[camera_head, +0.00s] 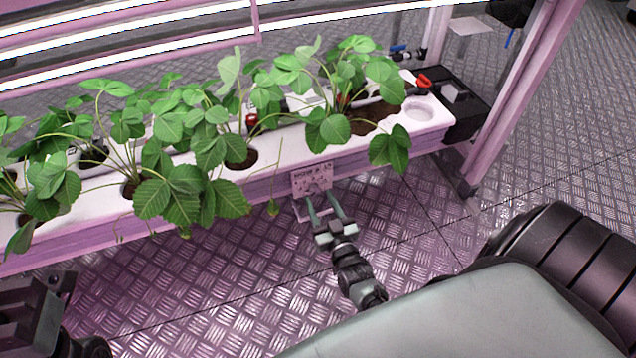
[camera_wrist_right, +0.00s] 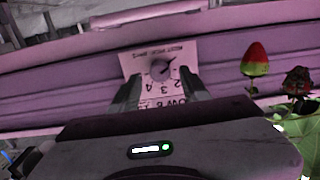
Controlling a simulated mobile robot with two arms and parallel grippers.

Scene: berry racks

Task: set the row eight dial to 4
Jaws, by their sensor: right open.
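The dial is a small round knob (camera_wrist_right: 161,70) on a pale label plate (camera_wrist_right: 134,64), upside down in the right wrist view. The numbers 2, 3 and 4 show on it, and the knob's pointer leans toward the picture's upper right. The row number is partly cut off. In the head view the plate (camera_head: 312,178) hangs on the front of the white planter. My right gripper (camera_head: 325,204) is open, its fingers pointing at the plate. In the wrist view its fingertips (camera_wrist_right: 160,78) stand on either side of the knob; I cannot tell whether they touch anything.
Strawberry plants fill the white planter (camera_head: 428,124), with leaves over its front edge. A ripening strawberry (camera_wrist_right: 256,60) hangs right of the plate in the wrist view. A pink post (camera_head: 512,90) stands at the right. The metal floor (camera_head: 230,275) before the rack is clear.

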